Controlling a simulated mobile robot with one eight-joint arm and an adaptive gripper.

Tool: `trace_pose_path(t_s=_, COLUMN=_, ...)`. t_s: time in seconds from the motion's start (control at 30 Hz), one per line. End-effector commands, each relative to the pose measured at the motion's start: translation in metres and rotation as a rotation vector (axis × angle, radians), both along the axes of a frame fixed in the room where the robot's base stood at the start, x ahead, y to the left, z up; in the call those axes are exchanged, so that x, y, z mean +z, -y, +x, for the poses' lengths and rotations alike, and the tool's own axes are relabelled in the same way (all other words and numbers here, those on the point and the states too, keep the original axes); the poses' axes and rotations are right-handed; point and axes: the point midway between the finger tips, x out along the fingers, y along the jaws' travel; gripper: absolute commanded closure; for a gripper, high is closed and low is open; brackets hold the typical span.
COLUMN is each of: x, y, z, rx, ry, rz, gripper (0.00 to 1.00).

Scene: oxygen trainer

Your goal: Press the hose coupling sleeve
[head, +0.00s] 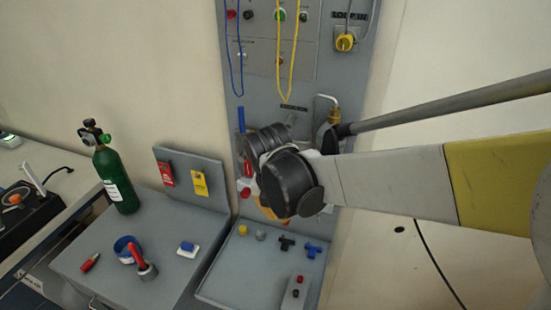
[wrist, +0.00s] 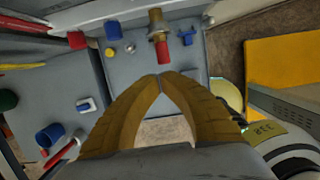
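In the wrist view, a brass fitting (wrist: 157,20) with a red end piece (wrist: 163,52) stands out at the top middle; it looks like the hose coupling, but I cannot tell which part is its sleeve. My gripper (wrist: 161,79) has its two tan fingers curved together, tips meeting or almost meeting, with nothing seen between them. The tips appear just below the red end, with a gap in the picture; depth is unclear. In the head view, my wrist hides most of the gripper and the panel there. A brass fitting (head: 334,116) on a bent tube shows right of my wrist.
The grey upright panel (head: 265,100) carries knobs and blue and yellow cords. Below it, a grey tray (head: 235,276) holds small fittings.

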Motion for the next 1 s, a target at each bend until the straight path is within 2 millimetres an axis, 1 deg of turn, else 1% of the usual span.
trace_pose_path(t_s=0.03, x=-0.016, y=0.001, z=0.003, rx=-0.002, ry=0.000, rz=0.000, gripper=1.00)
trace_pose_path(t_s=0.17, x=-0.041, y=0.003, z=0.009, rx=-0.002, ry=0.000, rz=0.000, gripper=1.00)
trace_pose_path(t_s=0.3, x=-0.038, y=0.012, z=0.030, rx=-0.004, ry=0.000, rz=0.000, gripper=1.00)
trace_pose_path(t_s=0.4, x=-0.037, y=0.014, z=0.039, rx=-0.002, ry=0.000, rz=0.000, gripper=1.00)
trace_pose_path(t_s=0.57, x=-0.036, y=0.017, z=0.046, rx=-0.002, ry=0.001, rz=0.000, gripper=1.00)
trace_pose_path(t_s=0.87, x=-0.035, y=0.017, z=0.046, rx=-0.001, ry=0.000, rz=0.000, gripper=1.00)
trace_pose_path(t_s=1.0, x=-0.034, y=0.021, z=0.057, rx=-0.003, ry=0.001, rz=0.000, gripper=1.00)
